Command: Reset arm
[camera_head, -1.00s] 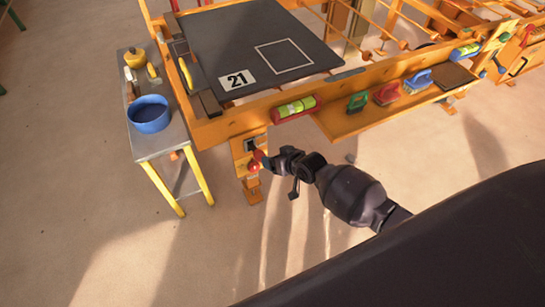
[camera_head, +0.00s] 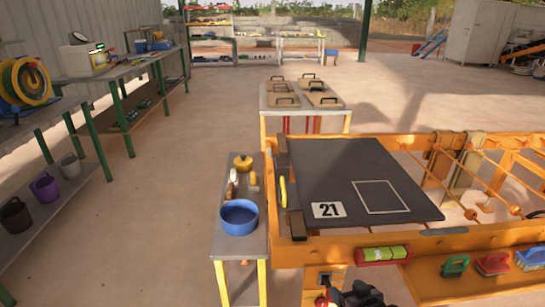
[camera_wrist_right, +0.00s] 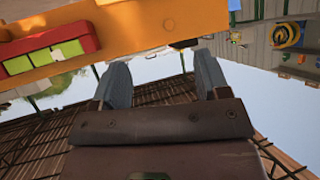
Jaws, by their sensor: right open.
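My right gripper (camera_head: 350,294) shows only in part at the bottom edge of the head view, dark, beside the control panel (camera_head: 316,280) on the orange press's front leg. In the right wrist view its two grey fingers (camera_wrist_right: 162,78) stand apart with nothing between them. The orange frame (camera_wrist_right: 140,28) crosses the top of that view beyond the fingers. The rest of my right arm is cut off by the head view's lower edge. My left gripper is in neither view.
The orange press (camera_head: 300,252) carries a black board (camera_head: 340,180) marked 21. A level (camera_head: 384,254) sits on its front rail, also in the wrist view (camera_wrist_right: 45,50). A narrow table with a blue bowl (camera_head: 239,217) stands left. Open floor (camera_head: 165,210) lies further left.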

